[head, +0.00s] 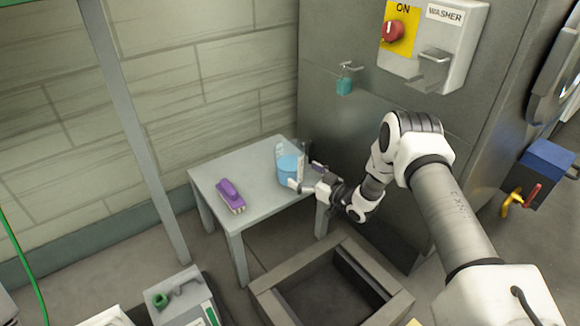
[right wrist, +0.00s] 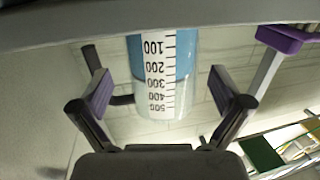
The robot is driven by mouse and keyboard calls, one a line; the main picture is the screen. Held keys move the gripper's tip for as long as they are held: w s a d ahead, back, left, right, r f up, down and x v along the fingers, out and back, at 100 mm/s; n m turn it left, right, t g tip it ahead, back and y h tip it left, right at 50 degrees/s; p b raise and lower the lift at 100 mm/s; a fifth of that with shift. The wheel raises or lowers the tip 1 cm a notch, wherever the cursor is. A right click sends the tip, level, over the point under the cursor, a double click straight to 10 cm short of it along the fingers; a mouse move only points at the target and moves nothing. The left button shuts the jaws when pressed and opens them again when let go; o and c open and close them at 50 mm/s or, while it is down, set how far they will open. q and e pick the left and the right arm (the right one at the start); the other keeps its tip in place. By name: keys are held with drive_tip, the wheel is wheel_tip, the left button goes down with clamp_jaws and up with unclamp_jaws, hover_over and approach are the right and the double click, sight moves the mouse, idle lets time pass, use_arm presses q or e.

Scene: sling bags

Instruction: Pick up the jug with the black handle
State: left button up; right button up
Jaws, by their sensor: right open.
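A clear jug (head: 289,166) with blue liquid stands upright near the right edge of the small grey table (head: 255,200). In the right wrist view the jug (right wrist: 160,60) appears upside down, with a white printed scale facing me. A dark bar (right wrist: 121,99) runs to its left side and looks like its handle, partly hidden behind a finger. My right gripper (head: 306,177) is open at the jug's right side. In the wrist view its fingers (right wrist: 160,92) stand apart, left and right of the jug. I cannot tell whether they touch it. My left gripper is not in view.
A purple brush (head: 231,195) lies on the table left of the jug. A soap bottle (head: 344,84) and a washer box (head: 435,50) are on the wall behind. An open grey basin (head: 285,302) is on the floor in front. A grey post stands left of the table.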

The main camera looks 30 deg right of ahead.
sight(291, 167)
drive_tip(key=b+x, duration=0.3)
drive_tip(key=x, duration=0.1)
drive_tip(key=shift+w+a+f, duration=0.15)
drive_tip(key=shift+a+f, duration=0.05)
drive_tip(key=shift+f, duration=0.05)
drive_tip(key=shift+w+r, duration=0.1)
drive_tip(key=shift+w, duration=0.2)
drive_tip(key=shift+r, duration=0.15)
drive_tip(key=c, duration=1.3)
drive_tip(key=shift+r, duration=0.1)
